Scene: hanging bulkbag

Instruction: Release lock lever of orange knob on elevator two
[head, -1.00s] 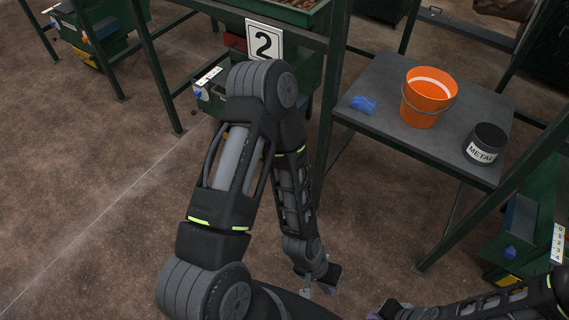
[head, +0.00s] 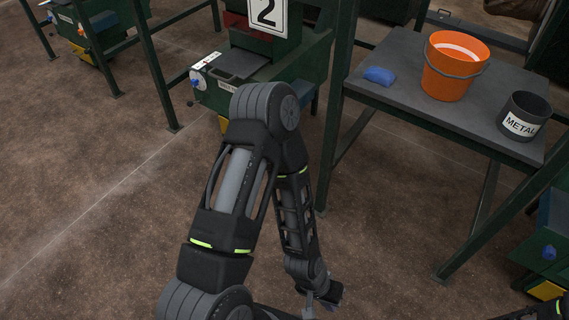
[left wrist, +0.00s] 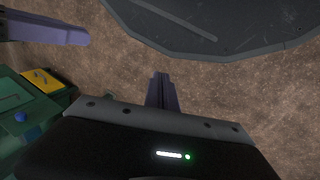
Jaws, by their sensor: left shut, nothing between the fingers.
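Elevator two (head: 225,98) is a green unit behind the number 2 sign (head: 267,12) in the head view. A blue knob (head: 196,78) sits on its left side by a white panel. I cannot make out an orange knob or lock lever on it; my left arm covers part of its front. My left gripper (head: 326,300) is low over the floor, well in front of the elevator. In the left wrist view its fingers (left wrist: 162,92) are together and empty. A purple-grey finger-like part at that view's upper left may be my right gripper (left wrist: 50,30); its jaws are unclear.
A grey table (head: 400,65) at right carries a blue item (head: 379,75), an orange bucket (head: 453,68) and a black METAL container (head: 525,116). Green posts (head: 337,95) stand beside elevator two. Another green unit (head: 95,35) is at far left. Open floor lies at left.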

